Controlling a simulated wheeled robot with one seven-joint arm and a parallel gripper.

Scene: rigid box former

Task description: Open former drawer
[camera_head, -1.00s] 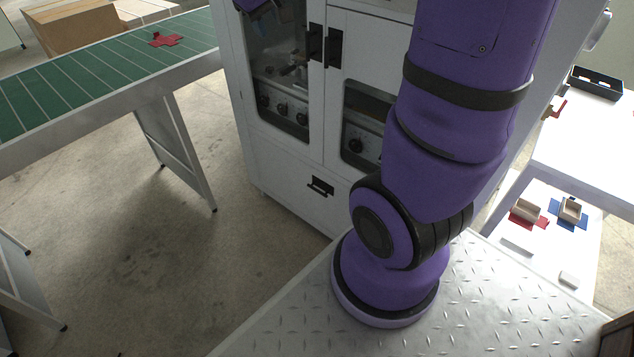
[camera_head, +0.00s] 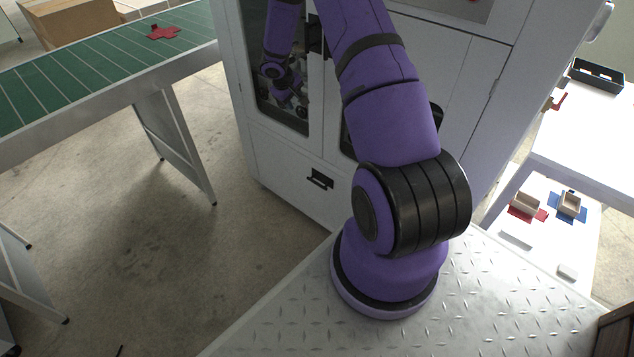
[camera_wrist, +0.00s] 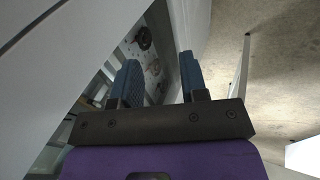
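The box former is a white cabinet (camera_head: 465,75) ahead of me in the head view, with dark-windowed upper doors. Its lower panel, the drawer front (camera_head: 285,162), sits flush and carries a black handle (camera_head: 320,180). In the wrist view my gripper (camera_wrist: 160,66) has its two blue-grey fingers apart with nothing between them. White panels lie close to it, and knobs (camera_wrist: 143,38) show beyond the fingers. In the head view a purple arm shape shows at the left window; I cannot tell whether it is a reflection. The drawer handle is not clear in the wrist view.
A white table (camera_head: 590,135) at the right has small boxes on lower shelf. The floor (camera_head: 240,235) before the cabinet is clear.

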